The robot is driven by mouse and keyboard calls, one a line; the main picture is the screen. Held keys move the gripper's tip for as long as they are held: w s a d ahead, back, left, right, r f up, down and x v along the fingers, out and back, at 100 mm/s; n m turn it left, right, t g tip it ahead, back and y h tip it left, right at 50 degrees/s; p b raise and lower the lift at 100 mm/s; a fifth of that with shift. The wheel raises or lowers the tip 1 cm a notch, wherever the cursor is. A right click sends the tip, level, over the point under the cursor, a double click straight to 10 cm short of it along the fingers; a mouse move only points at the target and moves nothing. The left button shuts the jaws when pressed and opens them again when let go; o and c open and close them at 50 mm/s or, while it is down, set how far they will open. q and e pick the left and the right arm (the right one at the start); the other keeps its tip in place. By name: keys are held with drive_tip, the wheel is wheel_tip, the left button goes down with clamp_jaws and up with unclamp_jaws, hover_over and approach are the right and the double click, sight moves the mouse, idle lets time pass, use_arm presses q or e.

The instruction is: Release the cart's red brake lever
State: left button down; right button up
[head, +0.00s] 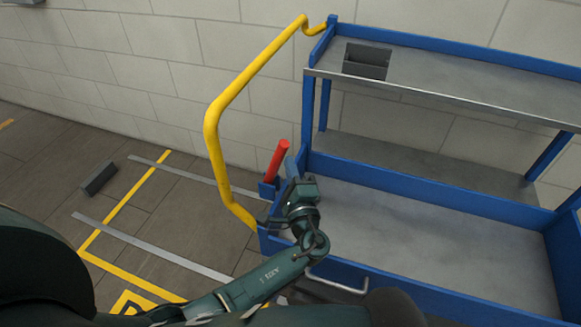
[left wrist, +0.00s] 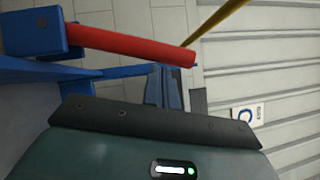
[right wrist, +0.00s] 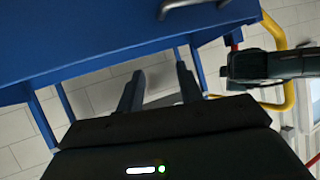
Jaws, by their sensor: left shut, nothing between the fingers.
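The red brake lever (head: 277,162) stands up from a blue bracket (head: 268,188) at the cart's left end, leaning slightly right. My left gripper (head: 291,160) is beside the lever, on its right in the head view. In the left wrist view the lever (left wrist: 130,46) runs across above the fingertips (left wrist: 168,68), which are closed together and empty. I cannot tell whether they touch it. The blue cart (head: 400,195) has a grey lower deck. My right gripper (right wrist: 158,76) is open and empty in its wrist view, with the cart's blue side above it.
A yellow handle (head: 212,140) curves around the lever's left side. A raised shelf (head: 450,80) carries a small grey bin (head: 367,62). A dark block (head: 99,178) lies on the floor at left, near yellow and grey floor strips. The lower deck is bare.

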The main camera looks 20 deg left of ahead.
use_arm(q)
drive_tip(key=shift+a, duration=0.1)
drive_tip(key=shift+a+r+n+g+p, duration=0.3)
drive_tip(key=shift+a+r+n+g, duration=0.1)
drive_tip(key=shift+a+n, duration=0.15)
drive_tip(key=shift+a+r+n+g+p, duration=0.25)
drive_tip(key=shift+a+r+n+g, duration=0.1)
drive_tip(key=shift+a+n, duration=0.2)
drive_tip(key=a+n+g+h+p, duration=0.1)
drive_tip(key=a+n, duration=0.3)
drive_tip(key=a, duration=0.5)
drive_tip(key=shift+w+r+g+h, duration=0.15)
drive_tip(key=shift+w+g+h, duration=0.05)
drive_tip(key=shift+g+h, duration=0.35)
use_arm(e)
drive_tip(key=shift+d+r, duration=0.1)
drive_tip(key=shift+r, duration=0.65)
use_arm(q)
drive_tip(key=shift+a+p, duration=0.1)
drive_tip(key=shift+p, duration=0.2)
use_arm(e)
drive_tip(key=shift+r, duration=0.15)
use_arm(q)
drive_tip(key=shift+r, duration=0.1)
use_arm(e)
drive_tip(key=shift+d, duration=0.1)
